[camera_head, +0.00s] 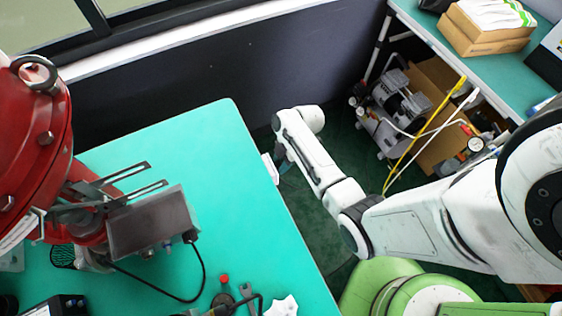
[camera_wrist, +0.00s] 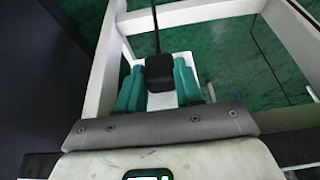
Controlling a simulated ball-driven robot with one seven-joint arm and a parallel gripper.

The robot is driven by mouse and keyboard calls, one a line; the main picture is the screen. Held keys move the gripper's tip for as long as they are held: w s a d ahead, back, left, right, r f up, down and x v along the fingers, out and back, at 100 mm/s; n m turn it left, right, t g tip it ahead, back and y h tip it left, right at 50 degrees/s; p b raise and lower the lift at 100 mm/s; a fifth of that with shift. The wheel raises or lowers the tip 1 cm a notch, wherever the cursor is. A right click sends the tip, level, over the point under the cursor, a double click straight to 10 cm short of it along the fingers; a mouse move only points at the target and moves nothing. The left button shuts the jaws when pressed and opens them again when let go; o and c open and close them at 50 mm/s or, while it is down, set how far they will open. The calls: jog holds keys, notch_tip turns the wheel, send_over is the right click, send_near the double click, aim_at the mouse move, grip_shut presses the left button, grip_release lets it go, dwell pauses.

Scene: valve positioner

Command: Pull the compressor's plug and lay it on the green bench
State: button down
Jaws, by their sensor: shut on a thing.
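The compressor (camera_head: 395,105) stands on the floor under the right-hand bench. The green bench (camera_head: 225,150) fills the left and middle of the head view. My gripper (camera_head: 284,165) is low beside this bench's right edge, by a small white box (camera_head: 269,168). In the wrist view my gripper's teal fingers (camera_wrist: 158,85) are shut on a black plug (camera_wrist: 158,72), with its dark cable (camera_wrist: 155,28) running away from it. A white surface (camera_wrist: 190,62) shows behind the plug and fingers. I cannot tell whether the plug is still seated in anything.
A red valve (camera_head: 35,135) with a grey positioner box (camera_head: 150,222) stands on the left of the green bench. A black cable and small tools lie at its front. The bench's middle is clear. White frame bars (camera_wrist: 195,14) surround my gripper closely.

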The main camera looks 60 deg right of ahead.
jog(key=shift+s+d, duration=0.6)
jog(key=shift+d, duration=0.3)
dwell(1.0)
jog(key=s+d, duration=0.2)
jog(key=d, duration=0.1)
jog(key=shift+s+d+b, duration=0.1)
jog(key=shift+b, duration=0.25)
dwell(0.5)
